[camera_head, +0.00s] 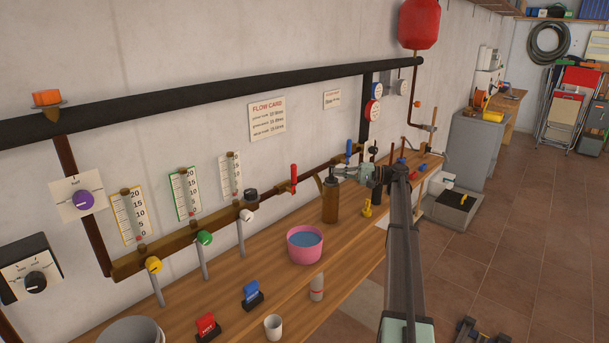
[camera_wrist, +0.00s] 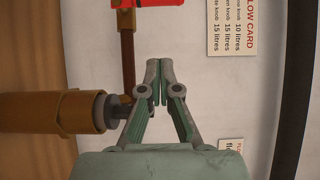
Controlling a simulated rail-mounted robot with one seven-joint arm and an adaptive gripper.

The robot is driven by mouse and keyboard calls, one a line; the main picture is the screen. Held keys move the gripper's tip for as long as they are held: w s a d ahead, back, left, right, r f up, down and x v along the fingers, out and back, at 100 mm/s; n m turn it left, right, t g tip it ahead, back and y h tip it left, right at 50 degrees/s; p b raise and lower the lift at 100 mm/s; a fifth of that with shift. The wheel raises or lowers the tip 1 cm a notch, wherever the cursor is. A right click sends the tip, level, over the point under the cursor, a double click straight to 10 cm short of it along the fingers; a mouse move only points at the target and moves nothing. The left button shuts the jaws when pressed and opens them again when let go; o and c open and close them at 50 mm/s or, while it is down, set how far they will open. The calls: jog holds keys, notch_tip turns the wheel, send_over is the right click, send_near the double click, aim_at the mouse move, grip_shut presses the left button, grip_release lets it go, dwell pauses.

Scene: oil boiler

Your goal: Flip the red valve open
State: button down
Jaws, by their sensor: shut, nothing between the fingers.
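The red valve (camera_head: 293,174) is a red lever handle on the brown pipe along the wall. It stands roughly upright in the head view. In the wrist view, part of the red handle (camera_wrist: 160,3) shows at the top edge, beyond the fingertips. My gripper (camera_head: 338,170) is to the right of the valve and apart from it, above the bench near the brown bottle. In the wrist view, the fingertips of my gripper (camera_wrist: 159,66) are together with nothing between them. The rest of the handle is cut off there.
A pink bowl (camera_head: 305,245) stands to the left. A blue valve (camera_head: 348,150) is on the pipe behind my gripper. Flow cards (camera_head: 267,118) hang above.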

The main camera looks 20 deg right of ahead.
jog(key=s+p+x, duration=0.1)
jog(key=p+x, duration=0.1)
jog(key=x, duration=0.4)
jog(key=s+a+p+x, duration=0.1)
jog(key=p+x, duration=0.1)
jog(key=x, duration=0.4)
jog(key=shift+a, duration=0.65)
